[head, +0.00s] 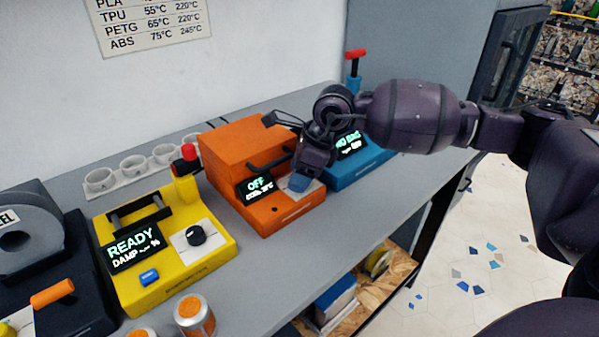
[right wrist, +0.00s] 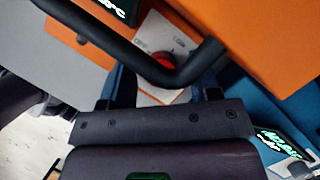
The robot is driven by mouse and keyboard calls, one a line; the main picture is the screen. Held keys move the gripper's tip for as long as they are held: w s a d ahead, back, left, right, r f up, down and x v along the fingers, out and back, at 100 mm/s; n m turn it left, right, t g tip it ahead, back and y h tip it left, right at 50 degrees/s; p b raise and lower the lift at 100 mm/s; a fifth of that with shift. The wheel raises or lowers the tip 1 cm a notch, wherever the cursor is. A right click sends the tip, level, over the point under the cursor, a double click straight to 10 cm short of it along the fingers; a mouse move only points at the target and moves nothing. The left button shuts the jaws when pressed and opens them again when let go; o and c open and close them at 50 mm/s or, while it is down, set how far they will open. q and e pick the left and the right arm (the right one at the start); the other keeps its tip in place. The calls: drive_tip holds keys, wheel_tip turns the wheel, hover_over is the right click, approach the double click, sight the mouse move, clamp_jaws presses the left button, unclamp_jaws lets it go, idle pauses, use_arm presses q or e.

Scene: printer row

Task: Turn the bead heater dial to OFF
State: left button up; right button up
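The orange machine (head: 240,155), which I take to be the bead heater, stands mid-counter. Its small screen (head: 257,187) reads OFF, with a smaller line below too fine to read surely. Its dial shows as a red knob (right wrist: 165,62) on a white plate in the right wrist view, partly behind a black bar handle (right wrist: 135,50). In the head view my gripper hides the dial. My right gripper (head: 299,184) is over that plate. Its fingers stand apart in the right wrist view (right wrist: 165,88), with the knob in line between them; contact cannot be told. My left gripper is not in view.
A yellow machine (head: 150,275) with a READY screen and black knob stands left. A blue machine (head: 365,165) stands right, close to my gripper. Orange-topped cans (head: 195,315) are near the counter's front edge. Small white cups (head: 132,168) line the back.

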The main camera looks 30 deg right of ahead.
drive_tip(key=shift+r, duration=0.1)
drive_tip(key=shift+d+r, duration=0.1)
drive_tip(key=shift+r, duration=0.2)
drive_tip(key=p+v, duration=0.2)
drive_tip(key=v, duration=0.8)
